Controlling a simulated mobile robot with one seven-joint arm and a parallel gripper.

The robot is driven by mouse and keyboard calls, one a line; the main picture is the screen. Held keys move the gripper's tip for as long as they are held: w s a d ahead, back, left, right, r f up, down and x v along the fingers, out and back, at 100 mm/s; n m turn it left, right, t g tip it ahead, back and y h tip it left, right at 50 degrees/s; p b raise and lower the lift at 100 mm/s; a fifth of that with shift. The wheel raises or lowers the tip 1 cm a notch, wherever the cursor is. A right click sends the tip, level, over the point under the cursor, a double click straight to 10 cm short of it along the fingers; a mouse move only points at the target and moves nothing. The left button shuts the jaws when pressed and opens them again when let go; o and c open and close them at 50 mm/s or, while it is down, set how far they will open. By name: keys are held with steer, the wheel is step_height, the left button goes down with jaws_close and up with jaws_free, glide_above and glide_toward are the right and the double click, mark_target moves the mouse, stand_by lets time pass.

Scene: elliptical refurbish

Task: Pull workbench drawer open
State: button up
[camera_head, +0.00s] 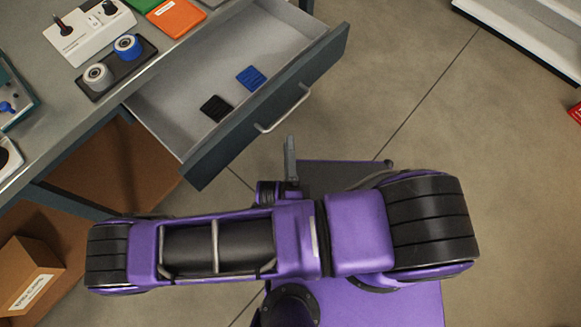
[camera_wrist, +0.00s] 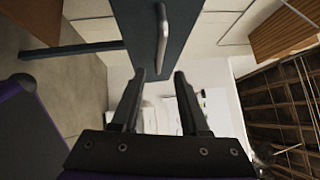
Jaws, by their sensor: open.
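The workbench drawer (camera_head: 262,122) stands pulled out from the bench, its inside in view. Its dark front panel carries a pale bar handle (camera_head: 283,112). In the wrist view the handle (camera_wrist: 162,35) shows on the drawer front (camera_wrist: 146,20), above and beyond my fingertips. My gripper (camera_wrist: 160,75) is open, with nothing between its fingers. In the head view my gripper (camera_head: 290,158) is just in front of the handle, seemingly apart from it; my arm hides part of it.
A black pad (camera_head: 215,108) and a blue pad (camera_head: 251,78) lie in the drawer. The workbench top (camera_head: 62,140) holds a roller holder (camera_head: 112,72), a white switch box (camera_head: 88,32) and an orange box (camera_head: 176,18). A cardboard box (camera_head: 28,275) is low at left.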

steer(key=s+f, duration=0.1)
steer(key=s, duration=0.7)
steer(key=shift+d, duration=0.3)
steer(key=shift+w, duration=0.1)
